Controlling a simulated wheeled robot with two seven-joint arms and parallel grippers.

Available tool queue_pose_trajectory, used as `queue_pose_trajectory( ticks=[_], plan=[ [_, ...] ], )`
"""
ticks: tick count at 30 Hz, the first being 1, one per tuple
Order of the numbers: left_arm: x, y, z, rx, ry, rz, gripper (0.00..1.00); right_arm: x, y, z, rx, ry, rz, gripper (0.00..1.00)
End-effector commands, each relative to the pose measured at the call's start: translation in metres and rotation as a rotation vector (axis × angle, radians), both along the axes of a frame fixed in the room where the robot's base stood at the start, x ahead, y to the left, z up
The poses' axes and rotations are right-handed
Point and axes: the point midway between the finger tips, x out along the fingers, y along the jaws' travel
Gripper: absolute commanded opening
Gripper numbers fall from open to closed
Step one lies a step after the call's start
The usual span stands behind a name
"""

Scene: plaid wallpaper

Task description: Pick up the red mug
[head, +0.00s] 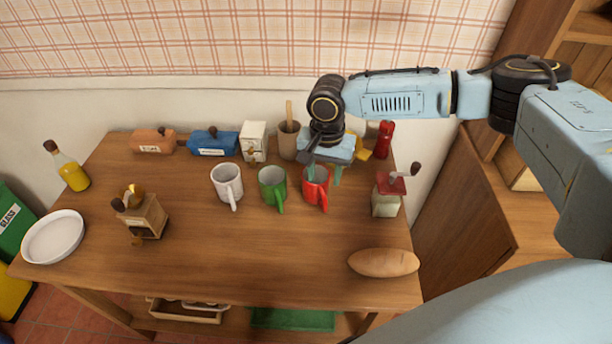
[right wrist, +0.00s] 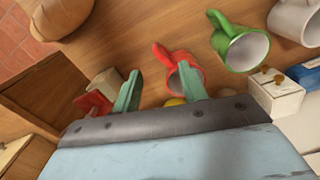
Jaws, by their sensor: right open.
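The red mug (head: 316,188) stands upright on the wooden table (head: 270,262), its handle toward the front. My right gripper (head: 325,175) is open above it, pointing down. In the head view, one finger overlaps the mug's mouth and the other is just right of its rim. In the right wrist view, the red mug (right wrist: 182,62) is partly hidden behind one finger of the gripper (right wrist: 158,78), while the other finger is clear of it. I cannot tell whether a finger touches the mug. My left gripper is not in view.
A green mug (head: 271,186) stands close left of the red one, with a white mug (head: 226,182) beyond. A red-topped grinder (head: 387,196) is to the right, and a bread loaf (head: 383,263) lies in front. A utensil pot (head: 287,140) stands behind. The table's front middle is clear.

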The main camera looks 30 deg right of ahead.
Motion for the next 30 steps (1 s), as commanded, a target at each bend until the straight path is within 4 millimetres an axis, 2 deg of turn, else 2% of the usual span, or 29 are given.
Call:
queue_pose_trajectory(
  ticks=[2, 7, 9, 11, 14, 17, 22, 27, 30],
  plan=[
    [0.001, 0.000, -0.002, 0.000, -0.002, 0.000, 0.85, -0.001, 0.000, -0.014, -0.001, 0.004, -0.001, 0.43],
    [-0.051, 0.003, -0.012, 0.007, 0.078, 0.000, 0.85, 0.000, 0.000, -0.048, -0.002, 0.002, 0.002, 0.43],
    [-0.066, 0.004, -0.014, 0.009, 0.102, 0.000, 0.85, 0.000, 0.000, -0.060, -0.001, 0.001, 0.002, 0.43],
    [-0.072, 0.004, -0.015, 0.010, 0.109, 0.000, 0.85, 0.000, 0.000, -0.067, -0.001, 0.001, 0.002, 0.43],
    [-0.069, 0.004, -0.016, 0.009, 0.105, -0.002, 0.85, 0.000, 0.000, -0.075, 0.000, 0.000, 0.002, 0.43],
    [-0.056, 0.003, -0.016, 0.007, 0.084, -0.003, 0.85, 0.000, 0.000, -0.080, 0.000, 0.000, 0.003, 0.43],
    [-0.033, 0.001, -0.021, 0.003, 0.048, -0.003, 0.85, 0.004, -0.003, -0.105, -0.002, -0.001, 0.004, 0.43],
    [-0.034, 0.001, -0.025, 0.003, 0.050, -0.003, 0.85, 0.004, -0.004, -0.125, -0.001, -0.001, 0.003, 0.43],
    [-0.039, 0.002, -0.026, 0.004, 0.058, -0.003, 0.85, 0.004, -0.004, -0.129, 0.000, -0.001, 0.003, 0.43]
  ],
)
